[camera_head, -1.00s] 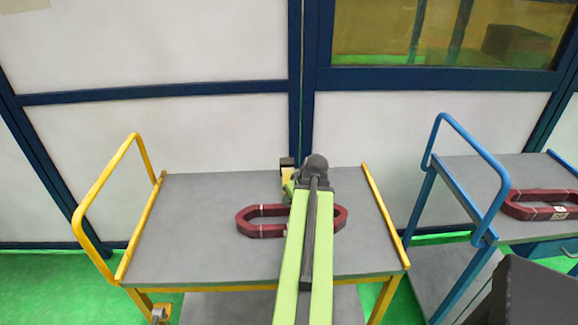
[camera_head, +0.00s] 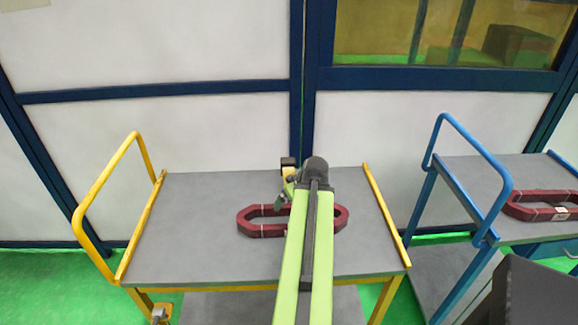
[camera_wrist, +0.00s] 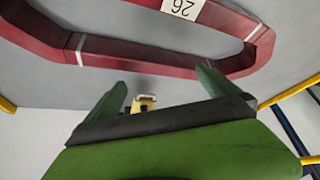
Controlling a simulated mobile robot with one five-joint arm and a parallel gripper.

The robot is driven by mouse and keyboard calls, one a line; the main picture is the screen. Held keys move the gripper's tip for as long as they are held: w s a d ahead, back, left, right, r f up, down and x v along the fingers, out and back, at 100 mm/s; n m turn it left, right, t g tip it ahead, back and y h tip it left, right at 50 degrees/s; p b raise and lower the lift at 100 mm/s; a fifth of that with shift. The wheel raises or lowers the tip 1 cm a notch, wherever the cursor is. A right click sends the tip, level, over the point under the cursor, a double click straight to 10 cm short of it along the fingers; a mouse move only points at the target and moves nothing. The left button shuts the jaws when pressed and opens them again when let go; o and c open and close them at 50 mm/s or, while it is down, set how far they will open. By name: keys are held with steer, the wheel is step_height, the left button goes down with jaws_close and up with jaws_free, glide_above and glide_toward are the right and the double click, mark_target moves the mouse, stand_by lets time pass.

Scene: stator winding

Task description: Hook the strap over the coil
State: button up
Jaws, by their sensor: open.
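The coil (camera_head: 262,231) is a dark red elongated ring with pale bands, lying flat on the yellow cart's grey top. My arm crosses in front of its middle and hides part of it. In the wrist view the coil (camera_wrist: 140,62) spans the upper part, with a white label marked 26. In the head view my gripper (camera_head: 280,200) is small, at the coil's far edge. A small yellow piece (camera_wrist: 145,103) shows between the fingers; I cannot tell whether it is the strap.
The yellow cart (camera_head: 180,255) has a raised handle (camera_head: 95,190) at left and a yellow rail at right. A blue cart (camera_head: 470,175) with another red coil (camera_head: 535,208) stands at right. A white wall with dark blue frames is behind. The left part of the cart top is clear.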

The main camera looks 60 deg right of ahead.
stand_by(0.4)
step_height(320, 180, up, 7)
steer(key=p, duration=0.7)
